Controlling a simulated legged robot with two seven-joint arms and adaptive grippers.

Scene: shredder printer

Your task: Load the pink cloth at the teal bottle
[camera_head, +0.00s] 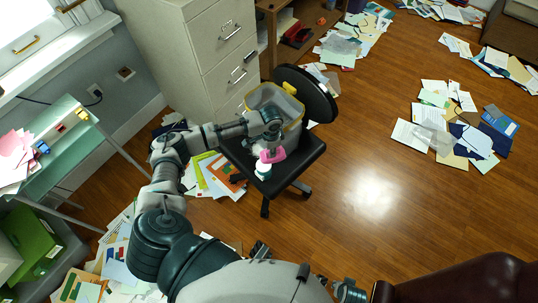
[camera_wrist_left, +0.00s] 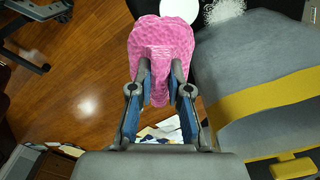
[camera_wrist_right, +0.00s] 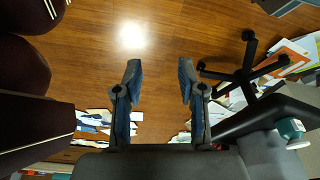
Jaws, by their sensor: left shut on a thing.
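The pink cloth (camera_head: 273,156) is in my left gripper (camera_head: 271,138), by the front of the black office chair's seat. In the left wrist view, my left gripper (camera_wrist_left: 161,82) is shut on the cloth (camera_wrist_left: 160,45), which spreads past the fingertips. A white and teal bottle (camera_head: 263,171) stands on the seat just below the cloth, partly hidden by it. A white and teal object, likely this bottle, shows in the right wrist view (camera_wrist_right: 291,129). My right gripper (camera_wrist_right: 159,68) is open and empty in the right wrist view, with only floor between its fingers.
A grey bin with a yellow rim (camera_head: 296,104) sits on the chair seat (camera_head: 291,160) beside the cloth. A filing cabinet (camera_head: 205,60) stands behind. Papers (camera_head: 218,174) litter the floor near the chair. Open wooden floor (camera_head: 370,190) lies to the right.

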